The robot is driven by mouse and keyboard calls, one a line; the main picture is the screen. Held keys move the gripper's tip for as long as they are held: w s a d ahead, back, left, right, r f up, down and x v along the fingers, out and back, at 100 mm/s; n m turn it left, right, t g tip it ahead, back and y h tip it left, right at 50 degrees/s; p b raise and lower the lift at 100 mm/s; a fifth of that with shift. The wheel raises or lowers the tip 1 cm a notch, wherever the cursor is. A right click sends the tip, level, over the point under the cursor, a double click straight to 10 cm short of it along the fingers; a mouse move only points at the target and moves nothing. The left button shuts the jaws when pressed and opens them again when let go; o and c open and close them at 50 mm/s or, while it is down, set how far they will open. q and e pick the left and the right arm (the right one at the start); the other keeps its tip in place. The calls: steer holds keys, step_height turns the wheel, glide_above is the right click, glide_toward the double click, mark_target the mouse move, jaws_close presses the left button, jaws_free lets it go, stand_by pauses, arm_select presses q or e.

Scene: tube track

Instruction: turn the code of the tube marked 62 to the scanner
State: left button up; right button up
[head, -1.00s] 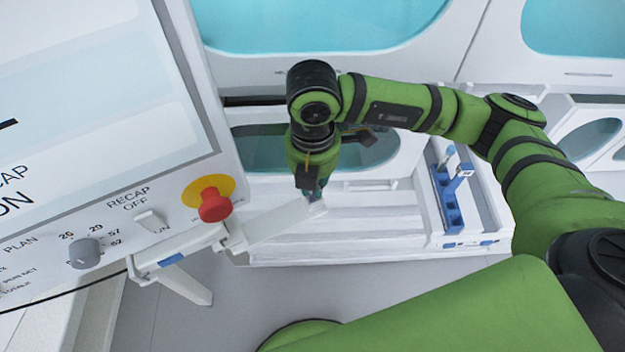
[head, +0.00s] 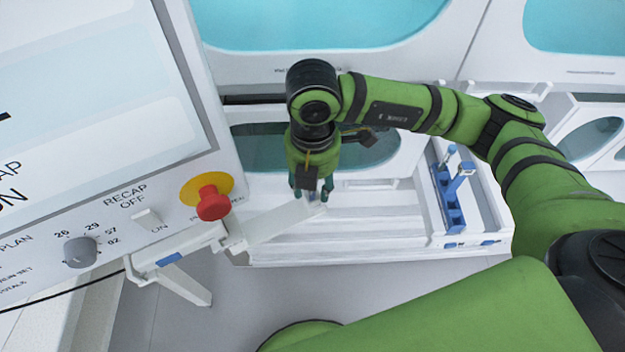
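My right gripper (head: 312,194) points down over the white track arm (head: 275,226). Its two dark fingertips are spread apart, so it is open. A small pale thing shows just below the fingertips, at the far end of the track arm; I cannot tell whether it is a tube. A blue rack (head: 449,212) stands to the right with a few tubes (head: 461,176) in it, their caps blue and white. No tube number or code can be read, so I cannot tell which is tube 62. No scanner can be clearly made out. My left gripper is not in view.
A large panel fills the left, with a red stop button (head: 213,202), a white recap switch (head: 147,218) and a grey dial (head: 81,252) among printed numbers. A white ribbed deck (head: 370,245) lies below the gripper. Grey floor is clear in front.

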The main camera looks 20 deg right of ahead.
steer(key=shift+r, duration=0.15)
step_height(320, 180, up, 12)
steer(key=shift+f, duration=0.1)
stand_by(0.4)
stand_by(0.3)
